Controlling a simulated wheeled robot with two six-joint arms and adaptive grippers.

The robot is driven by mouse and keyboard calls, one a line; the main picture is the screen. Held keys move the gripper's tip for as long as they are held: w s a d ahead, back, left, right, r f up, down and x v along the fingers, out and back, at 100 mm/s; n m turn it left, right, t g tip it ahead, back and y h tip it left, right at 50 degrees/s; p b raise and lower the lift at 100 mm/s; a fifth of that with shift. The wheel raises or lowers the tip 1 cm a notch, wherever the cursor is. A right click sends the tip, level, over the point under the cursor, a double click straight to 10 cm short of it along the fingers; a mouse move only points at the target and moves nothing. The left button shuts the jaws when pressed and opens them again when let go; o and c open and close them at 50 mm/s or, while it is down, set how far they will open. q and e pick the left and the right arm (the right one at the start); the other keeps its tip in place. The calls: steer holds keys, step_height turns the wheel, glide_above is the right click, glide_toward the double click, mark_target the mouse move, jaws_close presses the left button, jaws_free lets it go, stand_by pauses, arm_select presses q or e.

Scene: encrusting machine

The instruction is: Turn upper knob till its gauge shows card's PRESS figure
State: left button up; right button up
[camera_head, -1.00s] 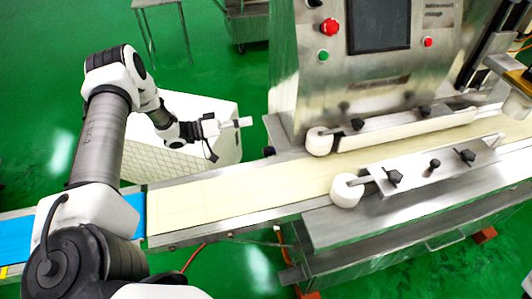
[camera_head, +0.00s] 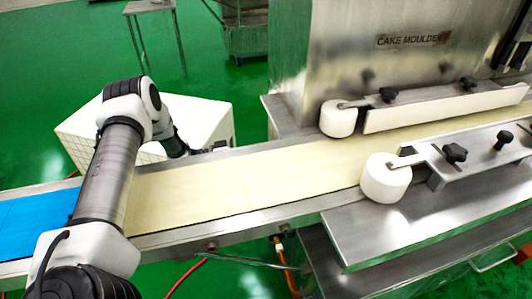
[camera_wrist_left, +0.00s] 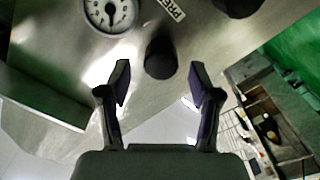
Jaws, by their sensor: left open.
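In the left wrist view a black round knob (camera_wrist_left: 160,58) stands out from a metal panel, just beyond and between my fingertips. A white dial gauge (camera_wrist_left: 110,14) with a dark needle is at the top left, cut by the edge; its figures are too small to read. A PRESS label (camera_wrist_left: 172,9) is above the knob. A second dark knob (camera_wrist_left: 238,7) is cut off at the top right. My left gripper (camera_wrist_left: 162,82) is open and apart from the knob. In the head view it is mostly hidden beyond the conveyor. I see no readable card.
The conveyor belt (camera_head: 210,187) crosses the head view beside my left arm. The steel moulder body (camera_head: 390,65), white rollers (camera_head: 338,118) and guide rails stand at right. A white box (camera_head: 80,125) is behind my arm.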

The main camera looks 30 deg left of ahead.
arm_select(q)
steer(key=x, duration=0.3)
steer(key=shift+f+b, duration=0.15)
steer(key=shift+b, duration=0.15)
steer(key=shift+w+d, duration=0.2)
steer(key=shift+w, duration=0.1)
steer(key=c, duration=1.1)
steer(key=shift+c, duration=0.2)
steer(key=shift+m, duration=0.4)
